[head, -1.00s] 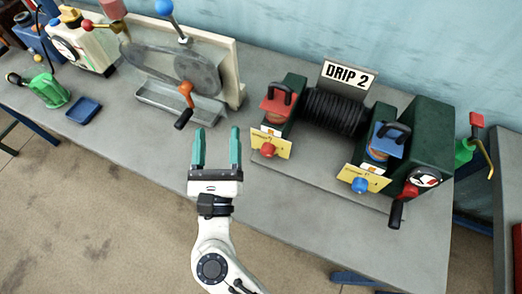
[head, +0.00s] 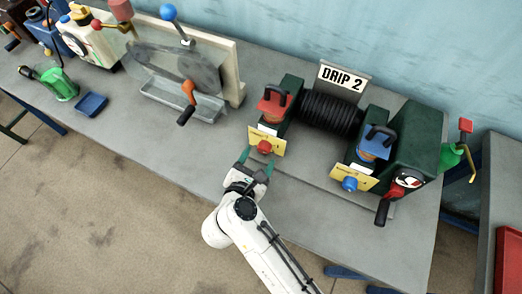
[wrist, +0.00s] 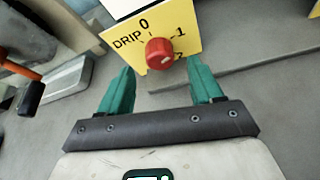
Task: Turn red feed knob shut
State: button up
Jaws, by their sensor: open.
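The red feed knob (head: 264,147) sits on a yellow plate (head: 273,138) on the front of the left green block of the DRIP 2 machine. In the wrist view the red knob (wrist: 159,53) has a pale mark pointing to its lower right. The yellow plate (wrist: 127,55) reads DRIP, 0, 1 and a partly hidden figure. My gripper (head: 257,160) is open and just in front of the knob. In the wrist view its teal fingers (wrist: 161,78) stand to either side, slightly below the knob. I cannot see them touching it.
A blue knob (head: 349,184) is on a second yellow plate to the right. A black-handled crank (head: 383,208) sticks out at the machine's right end. An orange crank (head: 188,96) stands left. The bench front between them is clear.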

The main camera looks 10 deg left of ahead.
aim_at(262, 151)
jog(key=shift+x, duration=1.6)
jog(key=c, duration=1.1)
jog(key=shift+o, duration=0.2)
